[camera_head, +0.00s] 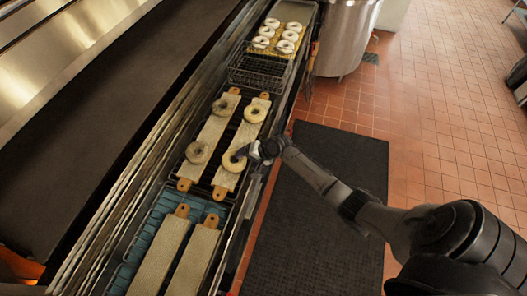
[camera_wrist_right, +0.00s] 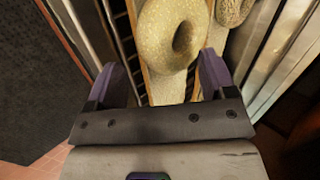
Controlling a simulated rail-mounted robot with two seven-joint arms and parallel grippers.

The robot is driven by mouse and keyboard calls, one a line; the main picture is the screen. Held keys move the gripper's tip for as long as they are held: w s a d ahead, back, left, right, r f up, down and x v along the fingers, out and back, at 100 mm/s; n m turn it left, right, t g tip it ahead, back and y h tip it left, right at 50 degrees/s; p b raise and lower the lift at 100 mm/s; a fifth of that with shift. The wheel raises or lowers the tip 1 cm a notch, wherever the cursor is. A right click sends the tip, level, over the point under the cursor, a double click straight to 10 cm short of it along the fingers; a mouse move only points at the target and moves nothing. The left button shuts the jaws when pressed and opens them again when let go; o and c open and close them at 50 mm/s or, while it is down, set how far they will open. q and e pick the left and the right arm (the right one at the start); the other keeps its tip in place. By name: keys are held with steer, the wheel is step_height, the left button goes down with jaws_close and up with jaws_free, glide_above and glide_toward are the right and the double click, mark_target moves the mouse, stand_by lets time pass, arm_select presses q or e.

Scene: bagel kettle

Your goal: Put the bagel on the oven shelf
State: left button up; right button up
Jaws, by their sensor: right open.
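A pale bagel (camera_head: 235,161) lies at the near end of the right-hand wooden board (camera_head: 226,179). My right gripper (camera_head: 246,153) is at its right edge. In the right wrist view the bagel (camera_wrist_right: 160,50) lies ahead of and partly between the spread fingers, on the board (camera_wrist_right: 165,88). The gripper is open; I cannot tell whether a finger touches the bagel. A darker bagel (camera_head: 198,152) lies on the left-hand board (camera_head: 213,128). Two more bagels, one dark (camera_head: 221,107) and one pale (camera_head: 255,114), lie farther along. The long dark surface (camera_head: 100,95) at left looks like the oven shelf.
Two empty boards (camera_head: 160,252) lie on a blue rack (camera_head: 127,268) at the near end. An empty wire basket (camera_head: 258,72) and a tray of several white bagels (camera_head: 263,52) are beyond. A metal kettle (camera_head: 345,38) stands at the back.

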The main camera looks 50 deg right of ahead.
steer(key=v, duration=1)
steer(key=s+a+f+n+g+h, duration=0.1)
steer(key=s+a+f+n+g, duration=0.25)
steer(key=s+a+n, duration=0.7)
steer(key=s+a+r+n+h, duration=0.1)
steer(key=s+a+r, duration=0.15)
steer(key=s, duration=0.45)
steer(key=s+a+r+n+h, duration=0.2)
steer(key=s+a, duration=0.2)
steer(key=s, duration=0.4)
step_height(320, 180, up, 13)
steer(key=p, duration=1.2)
steer(key=shift+s+a, duration=0.2)
steer(key=shift+s, duration=0.1)
steer(key=shift+f+n, duration=0.15)
steer(key=shift+n, duration=0.1)
steer(key=shift+o, duration=0.4)
